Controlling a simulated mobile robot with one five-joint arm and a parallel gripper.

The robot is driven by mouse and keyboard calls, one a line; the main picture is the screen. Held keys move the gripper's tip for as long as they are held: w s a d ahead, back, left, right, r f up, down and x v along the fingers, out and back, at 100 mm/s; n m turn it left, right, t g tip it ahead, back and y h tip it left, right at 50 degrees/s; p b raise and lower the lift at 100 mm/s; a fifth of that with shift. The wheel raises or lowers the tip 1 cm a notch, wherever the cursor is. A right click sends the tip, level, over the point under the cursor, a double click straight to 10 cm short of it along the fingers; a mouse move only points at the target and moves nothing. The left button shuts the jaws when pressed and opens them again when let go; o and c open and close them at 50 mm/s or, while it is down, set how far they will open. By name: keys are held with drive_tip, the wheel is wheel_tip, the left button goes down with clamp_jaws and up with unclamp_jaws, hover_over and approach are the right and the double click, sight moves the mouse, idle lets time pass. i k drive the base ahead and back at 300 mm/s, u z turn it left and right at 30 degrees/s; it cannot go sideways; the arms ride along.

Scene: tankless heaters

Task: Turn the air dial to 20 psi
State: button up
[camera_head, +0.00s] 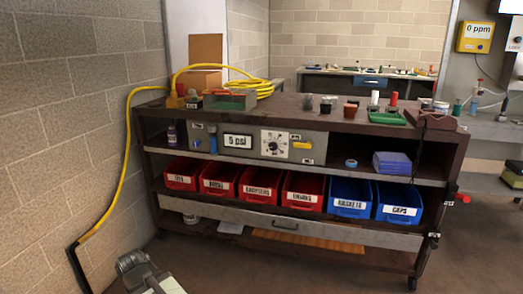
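A white display (237,141) left of the dial reads 5 psi. The dial's small markings are too small to read. A grey jointed piece at the bottom left looks like part of my arm (147,273), low in front of the bench and well apart from the dial. Its fingers cannot be made out.
Red bins (259,185) and blue bins (399,203) line the shelf below the panel. A yellow hose (125,185) runs down the left wall to the floor. Small items and a green tray (387,118) stand on the bench top. The floor in front of the bench looks clear.

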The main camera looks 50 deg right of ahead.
sight(272, 146)
drive_tip(key=u, duration=0.25)
drive_tip(key=i, duration=1)
drive_tip(key=u, duration=0.05)
